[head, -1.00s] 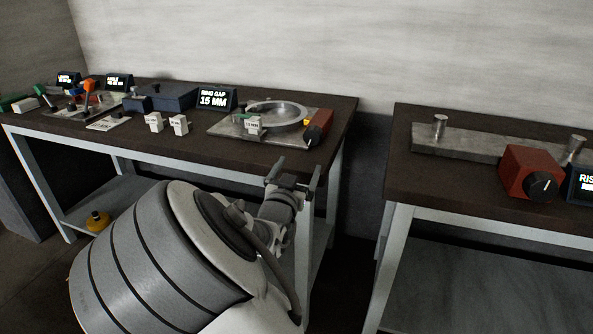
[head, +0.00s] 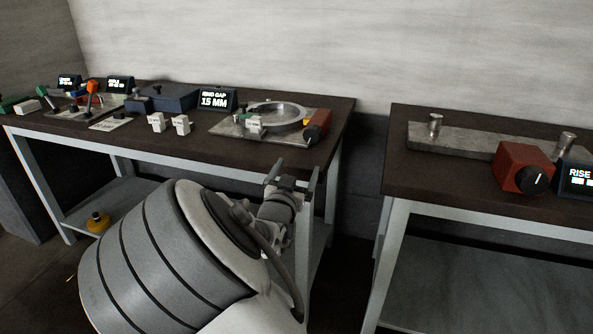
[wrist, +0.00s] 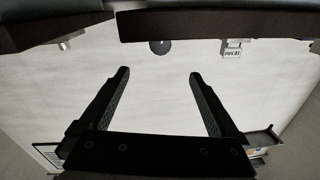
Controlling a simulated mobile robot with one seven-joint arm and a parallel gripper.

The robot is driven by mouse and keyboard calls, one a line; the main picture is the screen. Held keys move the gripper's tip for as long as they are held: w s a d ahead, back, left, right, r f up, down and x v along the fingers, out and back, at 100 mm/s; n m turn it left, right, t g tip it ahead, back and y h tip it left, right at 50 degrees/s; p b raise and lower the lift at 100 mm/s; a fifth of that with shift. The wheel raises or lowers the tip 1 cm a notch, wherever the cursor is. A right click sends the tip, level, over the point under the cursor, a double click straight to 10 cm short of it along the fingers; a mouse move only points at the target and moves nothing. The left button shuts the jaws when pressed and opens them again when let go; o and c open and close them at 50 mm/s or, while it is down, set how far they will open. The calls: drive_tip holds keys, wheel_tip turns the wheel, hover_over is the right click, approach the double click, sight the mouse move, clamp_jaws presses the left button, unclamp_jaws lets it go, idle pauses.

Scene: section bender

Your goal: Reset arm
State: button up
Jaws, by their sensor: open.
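My gripper (head: 293,174) is open and empty in the head view. It is held up in front of the left bench's right end, pointing upward, with its two fingers apart. In the wrist view both fingers of my gripper (wrist: 158,75) show dark and spread, with only pale wall between them. My arm's grey body fills the lower middle of the head view. A ring (head: 276,115) lies on a metal plate on the left bench, beyond my gripper, with a red block (head: 316,124) beside it.
The left bench (head: 230,152) also holds a "RING GAP 15 MM" display (head: 217,99), white blocks (head: 156,122) and several tools. The right bench (head: 400,175) has a metal bar with two pins and a red dial box (head: 523,167). A gap separates the benches.

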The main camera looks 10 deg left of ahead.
drive_tip(key=s+d+f+m+g+y, duration=0.1)
drive_tip(key=s+d+m+g+y, duration=0.15)
drive_tip(key=d+g, duration=0.7)
drive_tip(key=s+d+r+n+g+h, duration=0.1)
drive_tip(key=s+d+r, duration=0.1)
drive_tip(key=s+d, duration=0.6)
drive_tip(key=s+d+r+n+g, duration=0.15)
drive_tip(key=s+d, duration=0.35)
drive_tip(key=s, duration=0.7)
drive_tip(key=s+d+r+n+h, duration=0.1)
drive_tip(key=s+d+r+n, duration=0.1)
drive_tip(key=s+d, duration=0.6)
drive_tip(key=s+a+r+p, duration=0.1)
drive_tip(key=r+p, duration=1.1)
drive_tip(key=s+r+p, duration=0.2)
drive_tip(key=r+p, duration=0.9)
drive_tip(key=r, duration=0.1)
drive_tip(key=shift+a+g+p, duration=0.3)
drive_tip(key=shift+a+p, duration=0.1)
drive_tip(key=shift+f, duration=0.15)
